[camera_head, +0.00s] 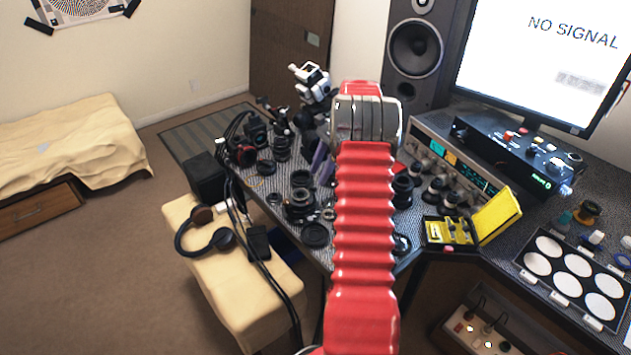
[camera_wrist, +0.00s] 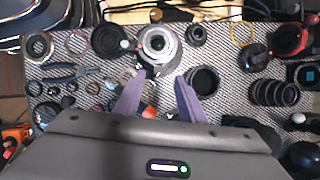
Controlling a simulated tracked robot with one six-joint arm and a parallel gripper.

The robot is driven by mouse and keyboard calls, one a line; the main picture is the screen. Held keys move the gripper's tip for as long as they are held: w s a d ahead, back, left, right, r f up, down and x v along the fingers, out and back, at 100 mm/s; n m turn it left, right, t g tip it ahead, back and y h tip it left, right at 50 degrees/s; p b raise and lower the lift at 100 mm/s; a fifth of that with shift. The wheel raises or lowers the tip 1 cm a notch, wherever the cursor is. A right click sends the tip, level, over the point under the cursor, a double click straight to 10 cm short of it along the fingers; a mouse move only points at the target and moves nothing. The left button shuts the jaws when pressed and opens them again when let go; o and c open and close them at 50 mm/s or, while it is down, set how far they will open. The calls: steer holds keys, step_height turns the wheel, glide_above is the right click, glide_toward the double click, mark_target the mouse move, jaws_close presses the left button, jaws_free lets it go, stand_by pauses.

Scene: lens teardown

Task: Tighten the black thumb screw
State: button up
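My gripper (camera_wrist: 160,77) shows in the wrist view as two purple fingers spread apart, with a gap between the tips. Just beyond the tips stands a silver-ringed lens part (camera_wrist: 157,43) with a dark piece at its lower edge. I cannot pick out the black thumb screw for certain; it may be too small or hidden among the dark parts. Nothing is visibly held between the fingers. In the head view my red arm covers the middle of the bench, and only a bit of purple finger shows to its left.
Lens rings, caps and barrels crowd the patterned bench. A black ring (camera_wrist: 203,80) lies right of the fingers and a ribbed barrel (camera_wrist: 274,93) farther right. Pliers (camera_wrist: 68,76) lie left. A yellow open case (camera_head: 497,213) and white-disc tray (camera_head: 535,262) are at right.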

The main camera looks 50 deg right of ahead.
mark_target(314, 186)
steer(key=shift+x, duration=1.95)
jaws_close()
